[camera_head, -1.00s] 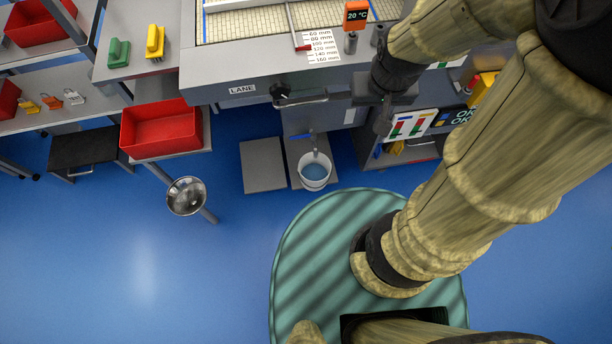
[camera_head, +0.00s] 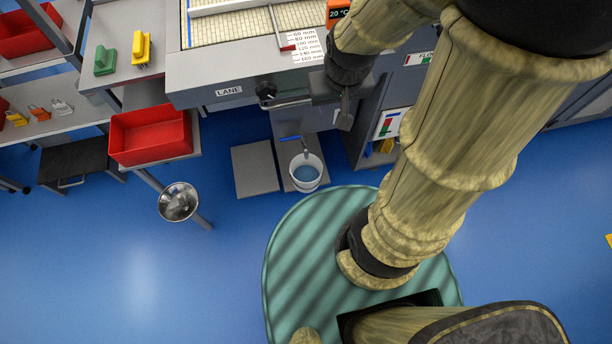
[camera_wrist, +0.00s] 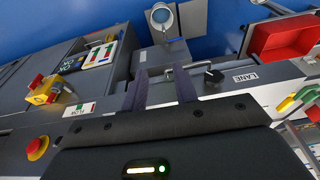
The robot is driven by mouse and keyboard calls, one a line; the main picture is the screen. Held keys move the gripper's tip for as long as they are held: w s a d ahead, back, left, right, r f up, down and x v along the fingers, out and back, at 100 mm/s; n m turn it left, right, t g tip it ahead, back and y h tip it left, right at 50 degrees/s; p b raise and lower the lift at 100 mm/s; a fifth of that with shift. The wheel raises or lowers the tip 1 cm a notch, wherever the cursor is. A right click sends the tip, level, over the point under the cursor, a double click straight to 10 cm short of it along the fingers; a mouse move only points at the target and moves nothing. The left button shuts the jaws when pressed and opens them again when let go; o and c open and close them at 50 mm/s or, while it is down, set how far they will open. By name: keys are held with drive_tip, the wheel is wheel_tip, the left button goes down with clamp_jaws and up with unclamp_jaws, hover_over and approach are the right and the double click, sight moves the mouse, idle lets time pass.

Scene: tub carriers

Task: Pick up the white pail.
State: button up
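The white pail (camera_head: 306,186) stands upright below the front of the grey lane bench, on a grey plate at floor level, with bluish liquid inside. A blue-handled tap is just above it. The pail also shows at the top of the wrist view (camera_wrist: 173,19). My gripper (camera_head: 346,108) is up and to the right of the pail in the head view, near the bench front, well apart from it. In the wrist view my gripper (camera_wrist: 160,72) has its two fingers apart with nothing between them.
A grey plate (camera_head: 255,170) lies left of the pail. A red bin (camera_head: 150,135) and a metal bowl (camera_head: 179,202) are farther left. The bench front with its black knob (camera_head: 266,90) is close to my gripper. Blue floor is clear at lower left.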

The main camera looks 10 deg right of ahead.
drive_tip(key=w+d+f+m+b, duration=0.2)
drive_tip(key=w+f+b, duration=0.4)
drive_tip(key=f+b, duration=0.7)
drive_tip(key=w+d+f+m+g+b, duration=0.1)
drive_tip(key=w+f+b, duration=0.5)
drive_tip(key=f, duration=2.4)
drive_tip(key=w+d+f+m+g+b, duration=0.1)
drive_tip(key=w+f+m+b, duration=0.3)
drive_tip(key=f+b, duration=1.5)
wheel_tip(320, 180, down, 3)
drive_tip(key=shift+w+d+b, duration=0.35)
drive_tip(key=shift+w+d, duration=0.5)
drive_tip(key=shift+w, duration=0.2)
drive_tip(key=shift+f, duration=0.1)
drive_tip(key=f+b, duration=0.2)
drive_tip(key=f, duration=0.2)
drive_tip(key=f+b, duration=0.2)
drive_tip(key=f, duration=0.2)
drive_tip(key=f+b, duration=0.2)
drive_tip(key=f, duration=0.2)
drive_tip(key=shift+w+a, duration=0.15)
drive_tip(key=shift+a, duration=0.1)
drive_tip(key=shift+f, duration=0.1)
wheel_tip(320, 180, down, 5)
drive_tip(key=b, duration=0.3)
drive_tip(key=shift+b, duration=0.35)
drive_tip(key=shift+c, duration=0.4)
